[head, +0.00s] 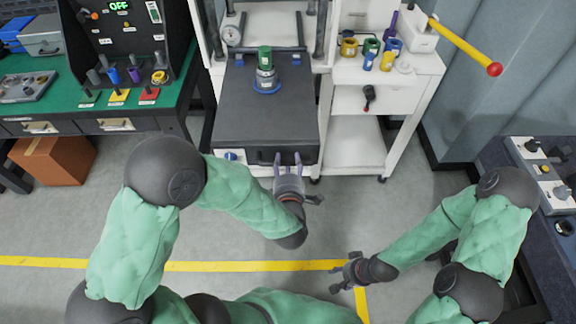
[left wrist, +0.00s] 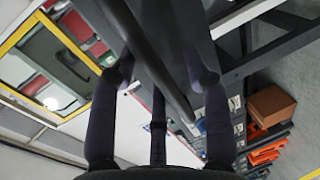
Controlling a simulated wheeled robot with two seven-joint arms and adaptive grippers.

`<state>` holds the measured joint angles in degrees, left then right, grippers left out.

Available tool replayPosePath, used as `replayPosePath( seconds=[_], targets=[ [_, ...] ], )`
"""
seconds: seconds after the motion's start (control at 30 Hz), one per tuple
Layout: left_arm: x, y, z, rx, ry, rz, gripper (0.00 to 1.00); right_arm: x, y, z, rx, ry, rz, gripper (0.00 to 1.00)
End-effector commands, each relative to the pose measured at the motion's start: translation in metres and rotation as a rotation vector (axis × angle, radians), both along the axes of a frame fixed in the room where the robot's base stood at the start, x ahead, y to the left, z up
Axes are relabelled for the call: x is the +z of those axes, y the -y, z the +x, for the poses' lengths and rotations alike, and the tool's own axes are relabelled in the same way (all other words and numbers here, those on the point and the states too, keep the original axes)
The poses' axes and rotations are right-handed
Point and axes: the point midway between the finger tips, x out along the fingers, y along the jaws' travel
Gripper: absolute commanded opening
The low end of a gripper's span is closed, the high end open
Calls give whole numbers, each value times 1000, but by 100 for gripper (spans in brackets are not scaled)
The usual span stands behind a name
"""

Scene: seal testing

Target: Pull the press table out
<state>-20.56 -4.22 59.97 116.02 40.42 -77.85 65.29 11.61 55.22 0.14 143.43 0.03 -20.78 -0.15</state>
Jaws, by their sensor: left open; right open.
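The press table (head: 240,110) is a dark grey slab between the white press frame's posts. A dark handle bar runs along its front edge, and the bar (left wrist: 150,60) also crosses the left wrist view diagonally. My left gripper (head: 288,160) is open at this front edge, with its fingertips pointing at it. In the left wrist view, the spread fingers of the gripper (left wrist: 160,85) lie on either side of the bar; contact cannot be told. My right gripper (head: 342,272) is open and empty over the floor, away from the press.
A green and grey part on a blue ring (head: 266,80) stands on the press table. A white side table (head: 415,65) with coloured rings adjoins on the right. A green-topped bench (head: 50,95) stands left, a brown box (head: 55,160) below it. Floor in front is clear.

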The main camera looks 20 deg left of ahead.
Motion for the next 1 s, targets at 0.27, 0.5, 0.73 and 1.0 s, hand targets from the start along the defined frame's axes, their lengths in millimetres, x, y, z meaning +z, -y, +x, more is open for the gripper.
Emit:
replayPosePath(
  seconds=[0.27,0.5,0.73,1.0],
  targets=[
    [4,5,-14,-2,2,-1,48,0,0,0,0,0,0,48],
    [9,12,-38,-3,2,0,48,0,0,0,0,0,0,48],
    [14,18,-58,-4,3,0,48,0,0,0,0,0,0,48],
    [17,24,-78,-4,0,-1,48,0,0,0,0,0,0,48]
  ],
)
